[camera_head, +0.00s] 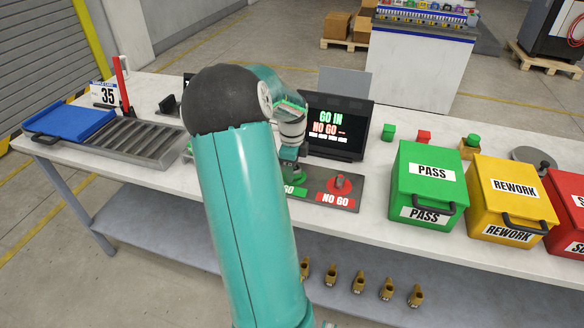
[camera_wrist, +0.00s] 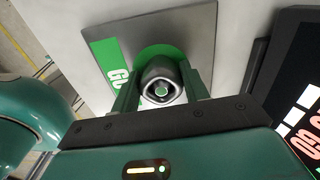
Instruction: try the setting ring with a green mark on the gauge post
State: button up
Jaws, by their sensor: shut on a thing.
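In the wrist view, my gripper (camera_wrist: 160,99) is shut on a dark grey ring (camera_wrist: 156,72), with one finger on either side. A green spot (camera_wrist: 161,91) shows in the ring's opening, perhaps the top of the gauge post. The ring is over the green disc of the GO side of the gauge plate (camera_wrist: 197,32); I cannot tell how far down it sits. In the head view my gripper (camera_head: 291,170) is low over the GO side, and my arm hides much of it. The NO GO post (camera_head: 340,183) stands to the right.
A screen (camera_head: 337,126) showing "GO IN" and "NO GO" stands close behind the gauge plate. Green PASS (camera_head: 428,166), yellow REWORK (camera_head: 513,187) and red (camera_head: 568,200) bins are at right. A slotted tray (camera_head: 133,140) and blue lid (camera_head: 70,122) lie at left.

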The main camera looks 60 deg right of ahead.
dwell(0.4)
jog(key=shift+r, duration=3.55)
